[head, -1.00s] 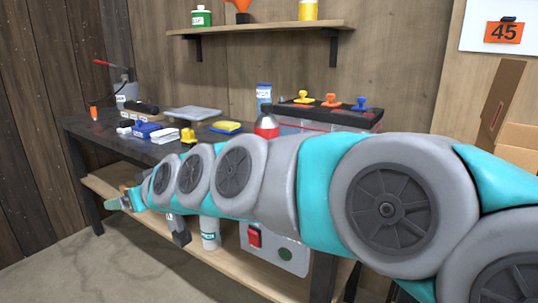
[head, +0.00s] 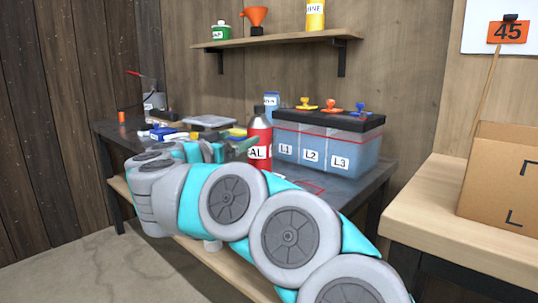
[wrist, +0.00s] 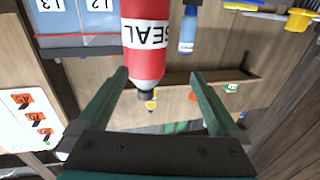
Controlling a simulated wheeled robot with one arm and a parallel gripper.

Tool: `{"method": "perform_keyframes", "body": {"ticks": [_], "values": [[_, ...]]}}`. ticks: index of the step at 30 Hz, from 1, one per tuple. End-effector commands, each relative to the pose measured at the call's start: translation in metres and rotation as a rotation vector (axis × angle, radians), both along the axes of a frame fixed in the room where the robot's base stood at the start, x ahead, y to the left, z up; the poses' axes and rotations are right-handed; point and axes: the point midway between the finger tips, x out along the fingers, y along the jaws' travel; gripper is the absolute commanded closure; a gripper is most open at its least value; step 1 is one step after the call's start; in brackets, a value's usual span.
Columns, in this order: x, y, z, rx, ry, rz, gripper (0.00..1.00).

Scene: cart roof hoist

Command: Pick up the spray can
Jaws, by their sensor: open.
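The spray can (head: 260,135) is red with a dark cap and a white label. It stands upright on the dark workbench (head: 345,184), just in front of the clear box. In the wrist view the can (wrist: 143,62) appears upside down, its label reading SEAL. My gripper (wrist: 160,74) is open, with its green fingers apart. The can's cap and shoulder show between the fingertips in that view, nearer the left finger; I cannot tell whether they touch. In the head view my gripper (head: 242,146) is just left of the can, partly hidden by my arm.
A clear box (head: 312,150) with labels L1, L2, L3 and coloured knobs stands right of the can. A blue bottle (head: 271,101) is behind it. Small items and a tray (head: 208,121) lie to the left. A shelf (head: 275,38) hangs above; a cardboard box (head: 500,180) sits at right.

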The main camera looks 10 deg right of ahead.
Motion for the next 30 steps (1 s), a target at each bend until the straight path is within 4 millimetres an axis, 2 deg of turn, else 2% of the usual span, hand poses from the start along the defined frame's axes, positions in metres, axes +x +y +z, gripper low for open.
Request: {"method": "perform_keyframes", "body": {"ticks": [3, 6, 17, 24, 30], "values": [[-0.006, -0.006, -0.012, -0.006, 0.036, -0.06, 0.0], [-0.005, -0.013, -0.015, -0.008, 0.046, -0.079, 0.0], [0.017, -0.035, -0.013, -0.008, 0.046, -0.076, 0.0], [0.04, -0.06, -0.011, -0.007, 0.044, -0.077, 0.0], [0.046, -0.065, -0.011, -0.009, 0.046, -0.073, 0.0]]}}
